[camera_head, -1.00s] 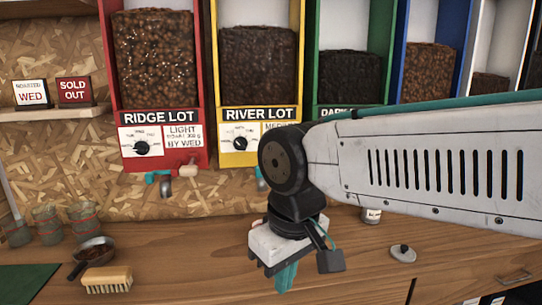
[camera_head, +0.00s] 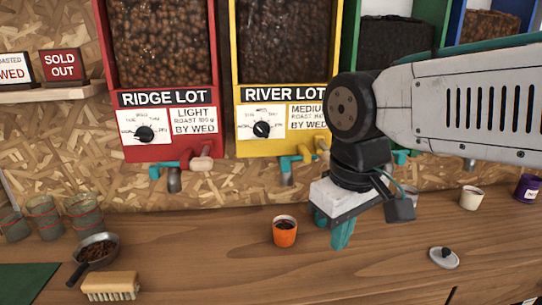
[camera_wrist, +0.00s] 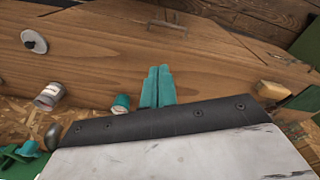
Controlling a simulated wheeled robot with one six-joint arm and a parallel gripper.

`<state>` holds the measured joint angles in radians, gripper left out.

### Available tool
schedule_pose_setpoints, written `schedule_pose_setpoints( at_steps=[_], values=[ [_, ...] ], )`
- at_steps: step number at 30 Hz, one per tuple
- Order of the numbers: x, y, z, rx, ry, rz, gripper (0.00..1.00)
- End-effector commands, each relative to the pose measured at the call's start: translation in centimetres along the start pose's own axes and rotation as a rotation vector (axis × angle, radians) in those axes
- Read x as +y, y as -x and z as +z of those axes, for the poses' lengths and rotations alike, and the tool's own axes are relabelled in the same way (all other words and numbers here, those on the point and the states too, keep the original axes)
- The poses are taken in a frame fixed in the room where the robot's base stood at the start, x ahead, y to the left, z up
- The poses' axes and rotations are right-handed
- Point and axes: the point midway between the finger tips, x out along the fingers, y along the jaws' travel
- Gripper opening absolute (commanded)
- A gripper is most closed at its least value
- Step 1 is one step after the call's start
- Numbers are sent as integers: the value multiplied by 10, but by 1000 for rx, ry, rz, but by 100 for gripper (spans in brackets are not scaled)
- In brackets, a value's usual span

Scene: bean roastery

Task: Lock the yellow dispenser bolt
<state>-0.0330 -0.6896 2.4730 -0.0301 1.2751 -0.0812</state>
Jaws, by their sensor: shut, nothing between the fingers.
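The yellow dispenser (camera_head: 240,60), labelled RIVER LOT, hangs on the back wall in the head view. Below its front are a grey spout (camera_head: 286,177), teal fittings (camera_head: 303,152) and a yellow knob-like piece (camera_head: 322,149), which looks like the bolt; its exact position is hard to tell. My gripper (camera_head: 342,234) is below and to the right of these fittings, pointing down over the counter, apart from them. Its teal fingers (camera_wrist: 157,88) are together and empty in the wrist view. My arm hides part of the dispenser's right side. The wrist view does not clearly show the bolt.
An orange cup (camera_head: 285,232) with dark contents stands on the counter left of my gripper. A grey lid (camera_head: 444,257) lies to the right. A pan (camera_head: 95,250) and brush (camera_head: 110,287) are at the left. The red dispenser (camera_head: 104,50) adjoins on the left.

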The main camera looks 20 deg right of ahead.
Motion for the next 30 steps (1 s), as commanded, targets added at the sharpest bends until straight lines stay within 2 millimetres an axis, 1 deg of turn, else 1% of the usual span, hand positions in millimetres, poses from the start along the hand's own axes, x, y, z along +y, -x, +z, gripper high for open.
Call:
schedule_pose_setpoints(
  at_steps=[1, 2, 3, 5, 6, 8, 9, 12, 15, 18, 21, 24, 30],
  values=[
    [0, 13, -17, -21, 73, 11, 0],
    [0, 22, -27, -36, 125, 19, 0],
    [-1, 34, -44, -58, 204, 32, 0],
    [-3, 53, -71, -96, 330, 51, 0],
    [-5, 65, -90, -123, 418, 63, 0],
    [-11, 80, -118, -165, 546, 80, 0],
    [-15, 89, -137, -192, 628, 91, 0],
    [-29, 107, -179, -259, 811, 112, 0],
    [-44, 117, -213, -315, 955, 126, 0],
    [-56, 123, -236, -356, 1056, 134, 0],
    [-63, 127, -248, -380, 1114, 138, 0],
    [-66, 128, -253, -390, 1137, 139, 0],
    [-66, 128, -253, -391, 1139, 139, 0]
  ],
)
